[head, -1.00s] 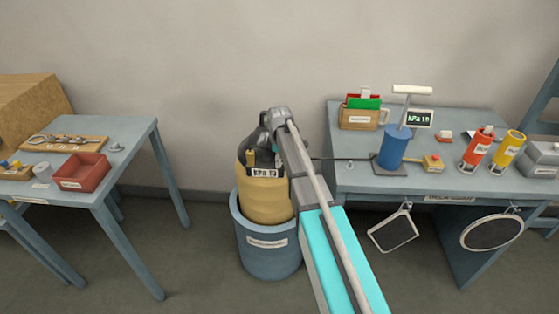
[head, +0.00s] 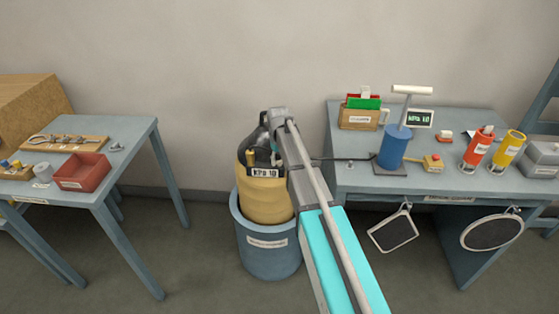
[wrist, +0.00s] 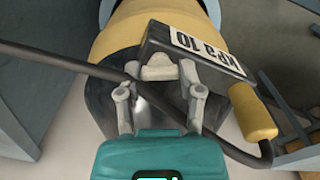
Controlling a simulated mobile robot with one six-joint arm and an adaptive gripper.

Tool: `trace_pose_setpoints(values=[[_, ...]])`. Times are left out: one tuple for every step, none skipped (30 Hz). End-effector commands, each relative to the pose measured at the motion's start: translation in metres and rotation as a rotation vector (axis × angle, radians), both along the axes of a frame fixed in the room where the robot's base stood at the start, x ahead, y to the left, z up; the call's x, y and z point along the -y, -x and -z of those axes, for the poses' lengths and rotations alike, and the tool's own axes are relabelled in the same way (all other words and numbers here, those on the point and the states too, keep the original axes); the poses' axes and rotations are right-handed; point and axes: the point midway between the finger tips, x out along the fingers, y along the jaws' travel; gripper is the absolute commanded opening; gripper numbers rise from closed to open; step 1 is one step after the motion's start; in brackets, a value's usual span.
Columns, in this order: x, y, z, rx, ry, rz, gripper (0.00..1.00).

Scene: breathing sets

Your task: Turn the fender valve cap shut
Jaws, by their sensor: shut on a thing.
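The yellow fender (head: 265,205) stands upright in a blue round tub on the floor; its yellow side also shows in the wrist view (wrist: 110,45). A dark gauge box with a white plate reading "kPa 10" (wrist: 208,52) sits at its top, and the plate shows in the head view (head: 265,171). The pale grey winged valve cap (wrist: 160,68) is between my fingers. My gripper (wrist: 160,85) is shut on this cap, one finger on each side. In the head view my arm hides most of the gripper and the cap.
A dark hose (wrist: 60,58) crosses beside my fingers. A yellow-capped fitting (wrist: 252,112) stands close on the right. The blue tub (head: 267,250) surrounds the fender. A right table holds a blue pump (head: 393,148); a left table holds a red tray (head: 82,171).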

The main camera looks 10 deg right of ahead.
Motion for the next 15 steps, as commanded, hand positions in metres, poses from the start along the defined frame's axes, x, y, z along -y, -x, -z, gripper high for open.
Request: trace_pose_setpoints(values=[[0.0001,-0.0008,0.0000,0.002,0.001,0.045,0.01],[0.0001,-0.0007,0.0000,0.002,0.001,0.073,0.01],[0.0001,-0.0008,0.0000,0.002,0.001,0.110,0.01],[0.0001,-0.0008,0.0000,0.002,0.001,0.138,0.01],[0.0001,-0.0008,0.0000,0.002,0.001,0.166,0.01],[0.0001,-0.0008,0.0000,0.002,0.001,0.200,0.01],[0.0001,-0.0008,0.0000,0.002,0.000,0.226,0.01],[0.0001,-0.0009,0.0000,0.002,0.000,0.251,0.01],[0.0001,-0.0008,0.0000,0.002,0.000,0.282,0.01],[0.0001,-0.0009,0.0000,0.002,0.000,0.304,0.01],[0.0001,-0.0009,0.0000,0.002,0.000,0.324,0.01],[0.0001,-0.0009,0.0000,0.002,0.000,0.351,0.01],[0.0001,-0.0009,0.0000,0.002,0.000,0.369,0.01],[0.0001,-0.0009,0.0000,0.002,0.000,0.385,0.01],[0.0001,-0.0009,0.0000,0.002,0.000,0.406,0.01]])
